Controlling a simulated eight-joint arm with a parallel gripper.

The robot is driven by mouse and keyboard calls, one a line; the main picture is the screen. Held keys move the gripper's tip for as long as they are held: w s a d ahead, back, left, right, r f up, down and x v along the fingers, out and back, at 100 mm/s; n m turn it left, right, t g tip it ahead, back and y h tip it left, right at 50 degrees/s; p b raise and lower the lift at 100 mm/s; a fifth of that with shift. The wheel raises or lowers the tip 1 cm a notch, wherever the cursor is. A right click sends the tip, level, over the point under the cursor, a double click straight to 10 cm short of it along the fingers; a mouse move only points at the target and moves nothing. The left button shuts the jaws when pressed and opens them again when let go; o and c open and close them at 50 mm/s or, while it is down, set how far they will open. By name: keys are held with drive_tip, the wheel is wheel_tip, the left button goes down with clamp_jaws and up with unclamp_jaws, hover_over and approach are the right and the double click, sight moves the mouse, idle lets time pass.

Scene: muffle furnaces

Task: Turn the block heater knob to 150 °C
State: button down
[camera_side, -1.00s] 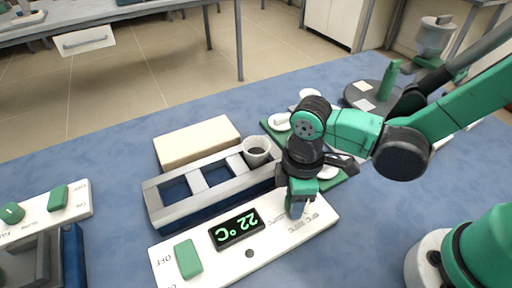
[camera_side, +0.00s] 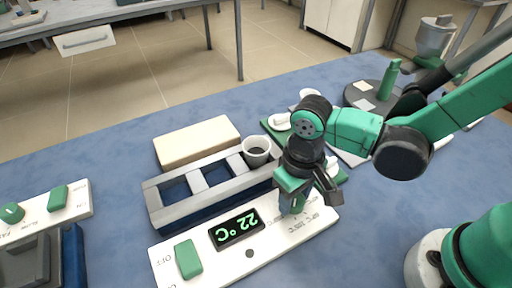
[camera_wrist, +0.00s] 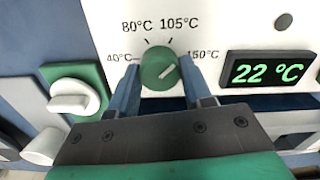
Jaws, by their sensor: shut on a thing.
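The block heater's white panel (camera_side: 310,222) lies in front of its metal block (camera_side: 205,205). The green knob (camera_wrist: 160,68) has a pale pointer line that slants up and right, between the 105°C and 150°C marks and nearer 150°C. Marks for 40°C and 80°C also show around it. My gripper (camera_wrist: 161,82) is shut on the knob, with one blue finger on each side. In the side view my gripper (camera_side: 291,205) hides most of the knob. The display (camera_wrist: 268,70) reads 22 °C.
A green rocker switch (camera_side: 188,259) sits near the OFF label. A dark-filled cup (camera_side: 257,146) stands in the block, with a beige slab (camera_side: 197,142) behind. A green plate with a white piece (camera_wrist: 72,98) is close beside the panel. Another white panel (camera_side: 40,213) is at far left.

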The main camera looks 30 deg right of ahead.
sight(296, 198)
drive_tip(key=m, duration=0.3)
drive_tip(key=shift+m, duration=2.2)
drive_tip(key=shift+c, duration=1.8)
unclamp_jaws()
drive_tip(key=shift+r, duration=2.8)
drive_tip(key=shift+d, duration=0.1)
